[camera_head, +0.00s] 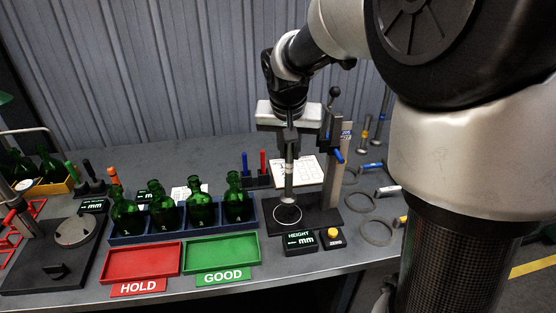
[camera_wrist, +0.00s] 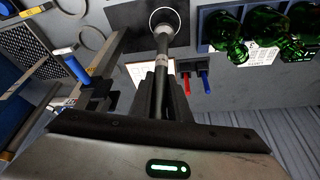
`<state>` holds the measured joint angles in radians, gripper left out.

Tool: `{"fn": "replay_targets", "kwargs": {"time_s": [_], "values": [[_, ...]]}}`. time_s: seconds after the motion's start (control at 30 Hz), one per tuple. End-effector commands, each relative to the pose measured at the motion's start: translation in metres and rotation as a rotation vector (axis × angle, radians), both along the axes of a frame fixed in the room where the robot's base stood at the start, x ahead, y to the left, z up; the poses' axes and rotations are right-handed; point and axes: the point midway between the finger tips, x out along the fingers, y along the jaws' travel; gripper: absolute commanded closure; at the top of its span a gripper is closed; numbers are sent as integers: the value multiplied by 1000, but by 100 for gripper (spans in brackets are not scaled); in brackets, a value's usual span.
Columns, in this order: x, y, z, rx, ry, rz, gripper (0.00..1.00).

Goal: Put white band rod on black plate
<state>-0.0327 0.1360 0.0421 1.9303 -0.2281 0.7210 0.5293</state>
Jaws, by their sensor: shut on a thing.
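The white band rod (camera_head: 289,181) hangs upright from my gripper (camera_head: 289,148), with a pale band partway along it. My gripper is shut on its upper part. The black plate (camera_head: 316,220) is the base of the height stand, with a white ring (camera_head: 288,215) marked on it. The rod's lower end is over the back part of the ring; I cannot tell whether it touches the plate. In the wrist view the rod (camera_wrist: 162,48) runs from the fingers (camera_wrist: 161,90) towards the ring on the plate (camera_wrist: 125,17).
The stand's post (camera_head: 331,178) rises right of the rod, close to my gripper. A height display (camera_head: 300,243) sits in front. Green bottles (camera_head: 201,208) in a blue rack, a red HOLD tray (camera_head: 140,263) and a green GOOD tray (camera_head: 222,251) stand left. Rods and rings lie right.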

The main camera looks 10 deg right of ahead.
Motion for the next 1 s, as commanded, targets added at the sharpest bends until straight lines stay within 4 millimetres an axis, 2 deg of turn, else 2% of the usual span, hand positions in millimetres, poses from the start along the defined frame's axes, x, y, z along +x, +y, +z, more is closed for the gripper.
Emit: {"fn": "replay_targets", "kwargs": {"time_s": [0.23, 0.43, 0.83, 0.87, 0.93, 1.0], "values": [[0, 0, -22, -1, -1, 1, 100], [0, 0, -49, 0, 0, 0, 100], [1, 0, -56, 1, -3, 1, 100], [0, 0, -54, 0, -2, 0, 79], [0, 0, -54, 1, -1, 0, 67], [0, 0, -54, 1, -1, 0, 65]]}}
